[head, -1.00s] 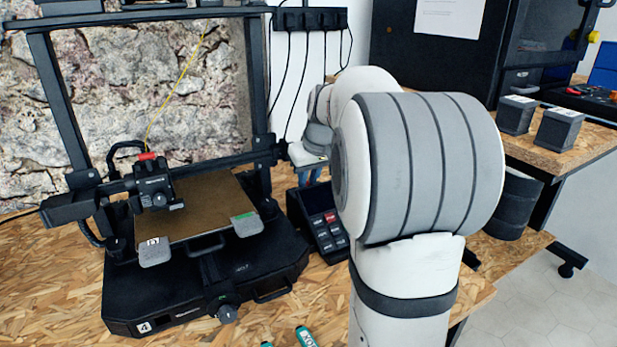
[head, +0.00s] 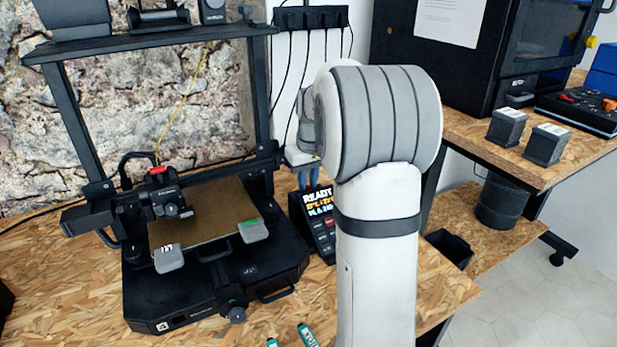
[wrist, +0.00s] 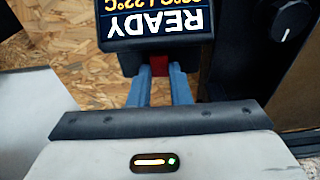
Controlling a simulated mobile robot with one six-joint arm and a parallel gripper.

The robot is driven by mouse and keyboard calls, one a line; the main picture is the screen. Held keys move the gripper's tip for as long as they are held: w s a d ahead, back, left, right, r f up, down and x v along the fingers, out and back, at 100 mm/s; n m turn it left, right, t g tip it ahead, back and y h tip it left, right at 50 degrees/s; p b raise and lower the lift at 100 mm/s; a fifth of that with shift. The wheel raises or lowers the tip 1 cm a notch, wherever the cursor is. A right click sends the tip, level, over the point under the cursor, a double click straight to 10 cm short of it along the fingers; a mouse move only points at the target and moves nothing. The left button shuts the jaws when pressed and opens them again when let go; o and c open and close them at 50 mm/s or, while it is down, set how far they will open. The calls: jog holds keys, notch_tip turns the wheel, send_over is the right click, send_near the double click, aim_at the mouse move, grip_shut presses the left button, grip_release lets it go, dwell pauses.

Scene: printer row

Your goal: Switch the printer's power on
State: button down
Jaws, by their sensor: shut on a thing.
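The black 3D printer (head: 215,272) stands on the wooden bench at left, with its bed and print head in view. Its control box (head: 322,222) stands at its right side, and the screen is lit and reads "READY". In the wrist view the lit screen (wrist: 158,22) shows upside down. My gripper (wrist: 160,74) has its blue fingers shut on a small red switch (wrist: 160,64) at the edge of the control box. The fingertips partly hide the switch. In the head view my gripper (head: 308,178) is just behind the box, partly hidden by my arm.
A power strip (head: 310,18) with black cables hangs on the wall behind. Two grey boxes (head: 507,127) stand on the right bench by a large black enclosure (head: 440,60). Small teal tubes (head: 308,337) lie at the front.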

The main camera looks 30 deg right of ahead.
jog(key=c, duration=1.3)
grip_release()
jog(key=shift+c, duration=0.2)
notch_tip(320, 180, up, 8)
jog(key=s+p, duration=0.1)
jog(key=shift+f+p, duration=0.15)
jog(key=shift+p, duration=0.2)
jog(key=shift+s, duration=0.1)
